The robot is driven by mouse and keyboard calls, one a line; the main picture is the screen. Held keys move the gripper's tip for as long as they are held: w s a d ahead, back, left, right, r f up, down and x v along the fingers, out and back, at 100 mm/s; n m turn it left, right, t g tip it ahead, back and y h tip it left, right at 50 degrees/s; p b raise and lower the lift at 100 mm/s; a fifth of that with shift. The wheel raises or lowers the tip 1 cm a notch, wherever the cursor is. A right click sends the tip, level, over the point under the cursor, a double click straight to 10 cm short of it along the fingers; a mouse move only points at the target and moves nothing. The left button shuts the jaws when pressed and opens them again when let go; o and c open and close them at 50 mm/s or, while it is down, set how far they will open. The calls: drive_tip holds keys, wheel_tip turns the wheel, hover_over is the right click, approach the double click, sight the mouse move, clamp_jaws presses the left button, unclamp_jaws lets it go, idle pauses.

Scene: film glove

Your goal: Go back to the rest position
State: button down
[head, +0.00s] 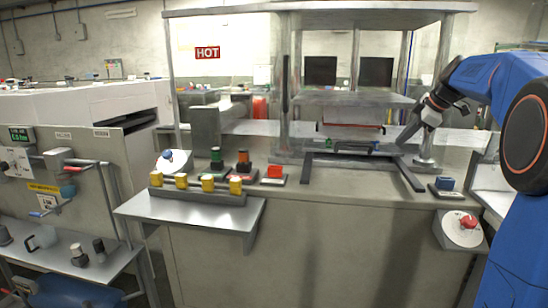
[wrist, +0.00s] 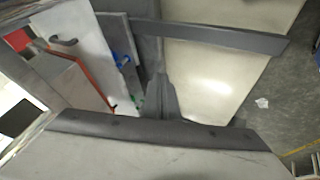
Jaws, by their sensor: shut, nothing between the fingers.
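My gripper (head: 404,138) is at the right of the head view, at the end of my blue arm. It hangs over the right part of the bench, near the dark rail frame (head: 408,174). In the wrist view my gripper (wrist: 160,78) points up the picture with its fingers together and nothing between them. A dark bar (wrist: 215,36) lies beyond the fingertips. I cannot tell whether the fingers touch anything.
A metal post (head: 428,85) stands close to my gripper. A red-edged panel (head: 352,125) is behind the rails. Yellow blocks (head: 208,183) sit on the left ledge.

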drive_tip(key=s+a+f+m+g+h, duration=0.1)
drive_tip(key=s+a+f+m, duration=0.25)
drive_tip(key=s+a, duration=0.55)
drive_tip(key=s+a+f+m, duration=0.35)
drive_tip(key=s+a, duration=0.35)
drive_tip(key=s, duration=0.4)
drive_tip(key=s+a+f+m+h, duration=0.1)
drive_tip(key=s+a+f+m, duration=0.1)
drive_tip(key=s+f, duration=0.7)
drive_tip(key=s+a+f+m, duration=0.3)
drive_tip(key=s+f, duration=0.6)
drive_tip(key=s, duration=0.4)
drive_tip(key=shift+a+m+g+h, duration=0.25)
drive_tip(key=shift+m+g+h, duration=0.15)
drive_tip(key=shift+m, duration=0.1)
drive_tip(key=shift+s, duration=0.1)
